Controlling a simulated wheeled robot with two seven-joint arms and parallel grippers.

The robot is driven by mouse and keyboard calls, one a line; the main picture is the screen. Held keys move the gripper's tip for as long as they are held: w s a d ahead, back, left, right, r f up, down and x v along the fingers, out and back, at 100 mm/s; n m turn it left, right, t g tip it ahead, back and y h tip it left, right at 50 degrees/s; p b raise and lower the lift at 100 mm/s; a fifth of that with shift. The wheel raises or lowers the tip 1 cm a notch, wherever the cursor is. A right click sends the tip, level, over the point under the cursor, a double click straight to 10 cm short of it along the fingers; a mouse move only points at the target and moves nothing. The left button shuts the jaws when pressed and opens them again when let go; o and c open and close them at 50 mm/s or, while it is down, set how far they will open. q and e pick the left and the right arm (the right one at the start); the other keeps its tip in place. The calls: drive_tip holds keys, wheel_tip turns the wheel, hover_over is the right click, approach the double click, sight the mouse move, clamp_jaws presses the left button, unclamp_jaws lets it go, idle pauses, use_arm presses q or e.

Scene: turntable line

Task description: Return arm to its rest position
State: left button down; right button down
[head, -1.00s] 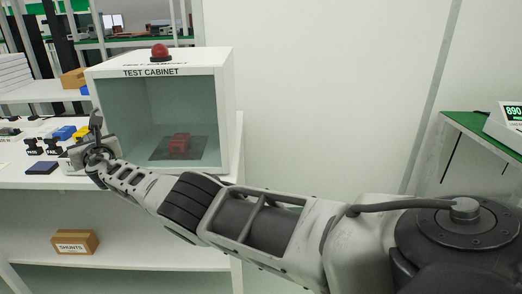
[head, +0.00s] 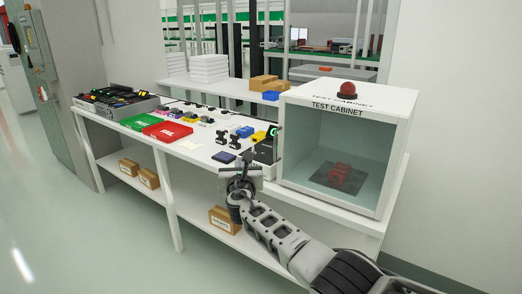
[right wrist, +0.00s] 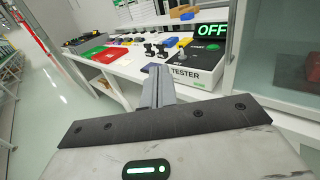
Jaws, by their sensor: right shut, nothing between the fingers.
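My right gripper (head: 240,170) is shut and empty. It hangs at the front edge of the white bench (head: 330,212), just left of the test cabinet (head: 397,170), and hides part of the tester. In the right wrist view its closed fingers (right wrist: 157,85) point toward the bench, with the tester (right wrist: 205,62) beyond, its display reading OFF. The test cabinet has a red dome light (head: 347,89) on top. A red part (head: 340,177) sits inside on a dark pad. My left gripper is not in view.
A green tray (head: 137,121) and a red tray (head: 168,131) lie on the bench, with several small coloured parts and a dark blue block (head: 223,157) nearby. Cardboard boxes (head: 222,218) stand on the lower shelf. The floor (head: 90,235) at left is clear.

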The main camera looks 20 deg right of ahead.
drive_tip(key=s+f+m+g+y, duration=0.3)
drive_tip(key=s+f+m+g, duration=0.2)
drive_tip(key=s+f+m, duration=1.45)
drive_tip(key=s+d+f+m+g+y, duration=0.1)
drive_tip(key=s+m, duration=0.5)
drive_tip(key=s, duration=0.7)
drive_tip(key=s+d+f+m+g+y, duration=0.1)
drive_tip(key=s+m, duration=0.5)
drive_tip(key=s, duration=0.7)
drive_tip(key=shift+y, duration=0.4)
